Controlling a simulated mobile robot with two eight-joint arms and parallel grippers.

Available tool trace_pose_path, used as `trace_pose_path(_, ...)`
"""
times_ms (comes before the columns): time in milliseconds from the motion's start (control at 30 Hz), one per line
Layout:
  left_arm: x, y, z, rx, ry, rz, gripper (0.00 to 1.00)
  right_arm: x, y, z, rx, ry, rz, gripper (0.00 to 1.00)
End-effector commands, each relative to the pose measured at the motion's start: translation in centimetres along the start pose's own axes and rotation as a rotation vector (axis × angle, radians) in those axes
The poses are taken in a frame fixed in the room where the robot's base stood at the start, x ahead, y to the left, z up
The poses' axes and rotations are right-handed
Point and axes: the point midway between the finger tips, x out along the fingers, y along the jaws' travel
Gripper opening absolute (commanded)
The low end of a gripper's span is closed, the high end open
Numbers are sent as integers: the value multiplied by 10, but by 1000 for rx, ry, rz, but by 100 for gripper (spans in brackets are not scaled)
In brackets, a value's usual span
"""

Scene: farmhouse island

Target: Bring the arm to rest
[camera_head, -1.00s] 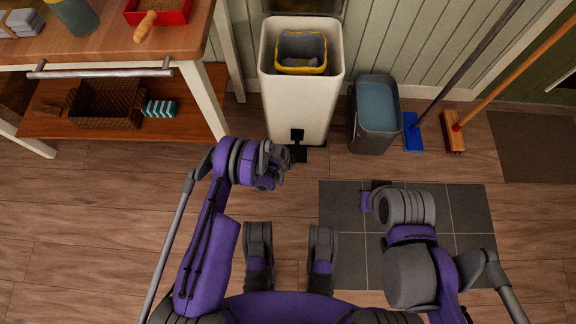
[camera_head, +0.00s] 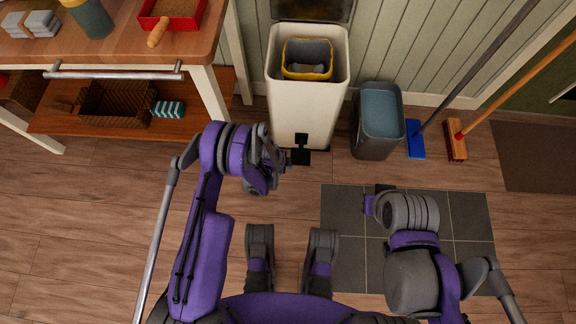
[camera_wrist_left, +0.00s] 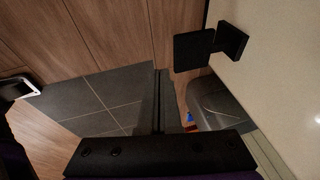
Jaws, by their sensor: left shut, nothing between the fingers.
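My left gripper (camera_head: 284,163) is in front of the white pedal bin, just left of the bin's black pedal (camera_head: 300,156), over the wood floor. In the left wrist view its narrow dark fingers (camera_wrist_left: 161,100) are together with nothing between them, and the pedal (camera_wrist_left: 195,49) shows to their upper right. My right arm is folded over the grey floor tiles. My right gripper (camera_head: 378,198) is mostly hidden by its own wrist, so its jaws cannot be made out.
The white bin (camera_head: 305,105) stands open with a yellow-rimmed liner inside. A grey bin (camera_head: 378,120), a blue broom (camera_head: 415,140) and a wooden broom (camera_head: 456,140) stand to its right. A wooden island (camera_head: 130,45) is at upper left. The floor around the grey tiles (camera_head: 345,265) is clear.

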Motion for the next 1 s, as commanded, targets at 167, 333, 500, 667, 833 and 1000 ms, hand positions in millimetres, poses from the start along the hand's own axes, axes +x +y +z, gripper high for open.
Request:
trace_pose_path(167, 0, 0, 0, 0, 0, 0, 0, 0, 0, 0, 0, 0, 0, 0)
trace_pose_path(333, 0, 0, 0, 0, 0, 0, 0, 0, 0, 0, 0, 0, 0, 0)
trace_pose_path(500, 0, 0, 0, 0, 0, 0, 0, 0, 0, 0, 0, 0, 0, 0)
trace_pose_path(667, 0, 0, 0, 0, 0, 0, 0, 0, 0, 0, 0, 0, 0, 0)
trace_pose_path(833, -8, -4, -1, -18, -3, -2, 0, 0, 0, 0, 0, 0, 0, 0)
trace_pose_path(1000, -59, -28, -3, -137, -25, -19, 0, 0, 0, 0, 0, 0, 0, 0)
